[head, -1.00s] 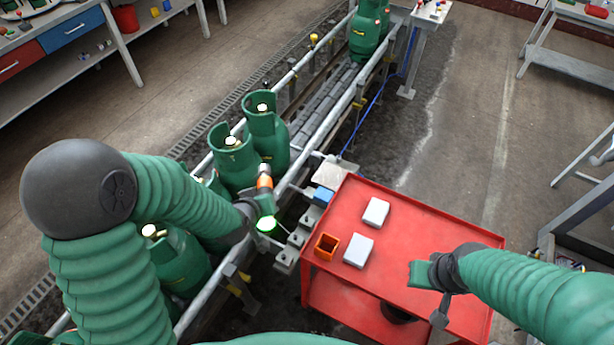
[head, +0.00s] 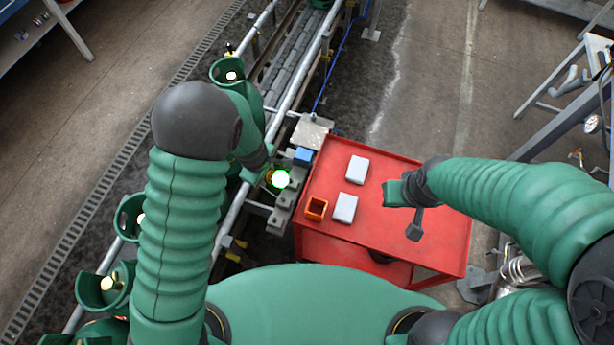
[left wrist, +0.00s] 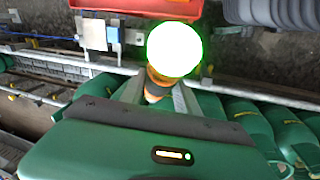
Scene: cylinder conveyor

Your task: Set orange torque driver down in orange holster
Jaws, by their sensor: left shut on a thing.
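The orange torque driver is in my left gripper (head: 268,177), beside the conveyor rail. In the head view mostly its glowing green light shows. In the left wrist view the orange driver body (left wrist: 163,80) stands between the fingers, with the bright green light covering its upper part. The orange holster (head: 316,208) is a small open box near the left edge of the red cart's top. My left gripper is to the upper left of it, apart from it. My right gripper (head: 394,193) is over the right part of the cart; its finger gap is not clear.
The red cart (head: 395,245) also carries two pale boxes (head: 357,169) (head: 344,208) right of the holster. A blue box (head: 303,156) and grey blocks (head: 282,208) lie between rail and cart. Green gas cylinders (head: 128,215) line the conveyor. The rail (head: 229,219) runs close to the left gripper.

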